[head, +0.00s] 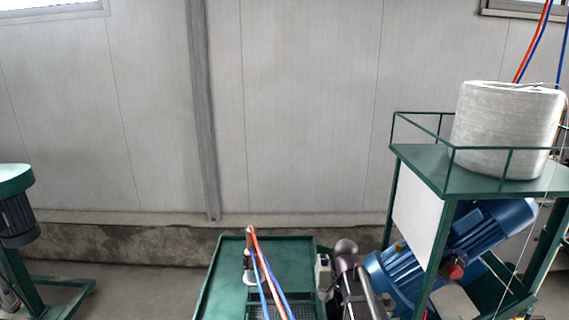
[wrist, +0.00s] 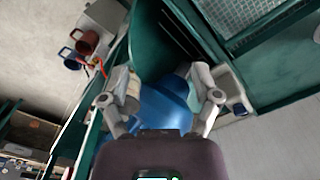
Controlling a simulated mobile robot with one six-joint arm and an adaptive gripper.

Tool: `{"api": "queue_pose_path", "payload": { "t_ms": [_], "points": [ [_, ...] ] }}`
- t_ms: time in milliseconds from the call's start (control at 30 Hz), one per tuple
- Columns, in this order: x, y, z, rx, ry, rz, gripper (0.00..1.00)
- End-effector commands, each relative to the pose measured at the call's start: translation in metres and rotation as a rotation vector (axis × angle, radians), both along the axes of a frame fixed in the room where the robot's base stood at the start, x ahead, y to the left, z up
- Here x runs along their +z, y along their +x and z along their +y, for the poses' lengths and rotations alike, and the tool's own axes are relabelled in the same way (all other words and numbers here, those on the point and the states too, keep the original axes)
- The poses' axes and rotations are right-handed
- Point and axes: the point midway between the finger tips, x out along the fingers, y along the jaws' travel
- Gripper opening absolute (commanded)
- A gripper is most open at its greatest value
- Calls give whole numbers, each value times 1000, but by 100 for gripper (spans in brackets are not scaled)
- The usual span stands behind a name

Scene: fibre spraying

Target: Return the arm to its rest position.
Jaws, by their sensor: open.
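My gripper (wrist: 160,82) shows in the wrist view with its two grey fingers spread wide apart. It is open, and nothing is held between the fingers. A blue rounded body (wrist: 165,108) shows behind and between the fingers; how far it is from them I cannot tell. In the head view, dark grey rounded parts that look like my arm (head: 347,270) show at the bottom, between the green bench and the blue motor. The gripper's fingers cannot be made out there.
A green bench (head: 225,275) carries red and blue hoses (head: 268,272). A green stand (head: 430,170) bears a white fibre roll (head: 507,125), with a blue motor (head: 480,235) below. A red mug (wrist: 86,42) and a blue mug (wrist: 73,60) show in the wrist view. Floor is clear at left-centre.

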Motion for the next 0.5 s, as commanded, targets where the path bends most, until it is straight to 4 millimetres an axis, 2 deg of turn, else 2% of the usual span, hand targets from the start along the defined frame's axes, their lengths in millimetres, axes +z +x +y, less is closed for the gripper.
{"api": "queue_pose_path", "payload": {
  "t_ms": [33, 500],
  "points": [
    [-19, -9, 0, 29, 0, 0, 80],
    [-102, -62, 1, 337, 0, 0, 80]
  ]
}}
